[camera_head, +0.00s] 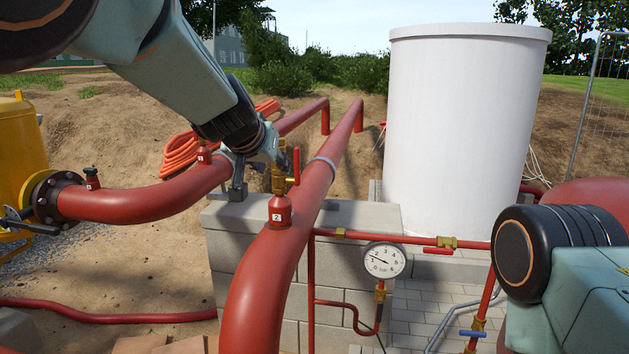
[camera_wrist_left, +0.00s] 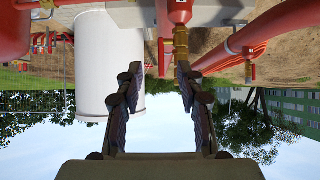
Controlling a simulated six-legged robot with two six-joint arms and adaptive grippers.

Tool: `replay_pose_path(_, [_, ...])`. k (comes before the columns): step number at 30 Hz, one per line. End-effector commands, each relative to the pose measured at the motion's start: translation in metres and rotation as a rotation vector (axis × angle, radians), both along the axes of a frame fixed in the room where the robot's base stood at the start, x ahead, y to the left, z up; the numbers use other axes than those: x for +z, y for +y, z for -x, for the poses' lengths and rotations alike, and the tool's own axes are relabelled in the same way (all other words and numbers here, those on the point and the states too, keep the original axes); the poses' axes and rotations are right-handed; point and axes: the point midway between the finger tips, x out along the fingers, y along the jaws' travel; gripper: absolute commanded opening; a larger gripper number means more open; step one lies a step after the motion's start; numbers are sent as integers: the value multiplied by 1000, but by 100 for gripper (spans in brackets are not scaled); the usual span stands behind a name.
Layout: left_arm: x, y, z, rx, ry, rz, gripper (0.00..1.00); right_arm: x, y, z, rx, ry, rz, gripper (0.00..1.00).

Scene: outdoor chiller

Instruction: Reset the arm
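My left arm reaches in from the upper left in the head view. Its gripper (camera_head: 277,158) is beside a brass valve (camera_head: 278,180) with an upright red lever (camera_head: 296,166), between the two big red pipes. In the left wrist view, which is upside down, the two fingers of the left gripper (camera_wrist_left: 158,76) stand wide apart with nothing between them. The brass valve (camera_wrist_left: 181,42) and its red lever (camera_wrist_left: 165,52) show beyond the fingertips. Whether a finger touches the valve cannot be told. My right arm shows at the right edge of the head view; its gripper is out of view.
A red pipe with fitting "2" (camera_head: 280,211) runs close by over a block wall (camera_head: 240,217). A pressure gauge (camera_head: 384,260) sits below on thin red piping. A white tank (camera_head: 462,130) stands behind right, a yellow vessel (camera_head: 20,150) at left.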

Motion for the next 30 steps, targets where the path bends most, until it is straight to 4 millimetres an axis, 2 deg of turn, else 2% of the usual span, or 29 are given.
replay_pose_path(1, [-5,-3,0,-4,6,-6,38,0,0,0,0,0,0,68])
replay_pose_path(5, [-3,-2,-2,13,2,10,38,0,0,0,0,0,0,68])
replay_pose_path(8, [1,10,-10,79,-48,19,38,0,0,-1,0,-1,0,68])
replay_pose_path(11, [-9,26,-8,130,-70,0,38,0,0,0,0,-1,0,68])
replay_pose_path(14, [-29,45,-3,175,-82,-19,38,-2,0,0,0,-1,0,68])
replay_pose_path(17, [-62,65,5,217,-69,-41,38,-9,0,0,0,-1,0,68])
replay_pose_path(20, [-103,81,17,243,-48,-57,38,-17,0,0,0,-1,0,68])
replay_pose_path(26, [-216,113,60,273,37,-93,38,-43,0,-1,0,-1,0,68])
replay_pose_path(30, [-297,128,102,274,117,-106,38,-62,0,-1,0,-1,0,68])
